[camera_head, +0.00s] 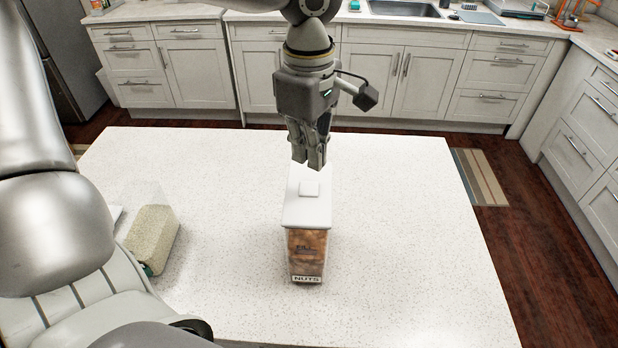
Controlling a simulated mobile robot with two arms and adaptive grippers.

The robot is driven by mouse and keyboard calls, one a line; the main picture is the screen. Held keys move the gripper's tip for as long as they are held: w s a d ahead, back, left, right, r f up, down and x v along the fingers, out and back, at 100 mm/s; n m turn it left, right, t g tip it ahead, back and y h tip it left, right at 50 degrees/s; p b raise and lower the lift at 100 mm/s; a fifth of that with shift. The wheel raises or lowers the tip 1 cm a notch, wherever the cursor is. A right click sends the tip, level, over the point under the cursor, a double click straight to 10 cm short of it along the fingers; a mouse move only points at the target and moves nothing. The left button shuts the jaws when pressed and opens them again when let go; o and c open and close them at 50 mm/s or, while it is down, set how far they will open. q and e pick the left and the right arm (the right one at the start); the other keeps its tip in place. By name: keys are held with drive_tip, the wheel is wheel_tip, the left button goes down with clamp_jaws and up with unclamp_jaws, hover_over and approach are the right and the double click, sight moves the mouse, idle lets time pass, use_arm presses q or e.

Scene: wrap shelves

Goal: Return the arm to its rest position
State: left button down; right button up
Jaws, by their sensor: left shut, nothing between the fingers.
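My left gripper (309,160) points straight down over the island counter, with its fingers together and nothing between them. Its fingertips are right at or just above the far part of a white lid in the picture; I cannot tell whether they touch. The lid tops a clear nuts container (307,240) labelled "NUTS", which stands upright on the counter. My left arm comes in large from the left edge and reappears at the top above the gripper. My right gripper does not show.
The white speckled island counter (400,230) is clear to the right. A clear bag-like package of pale grains (153,235) lies at its left, close to my arm. White cabinets (400,75) and a sink (405,8) stand behind, across a dark wood floor.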

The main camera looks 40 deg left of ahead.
use_arm(q)
drive_tip(key=shift+r, duration=0.6)
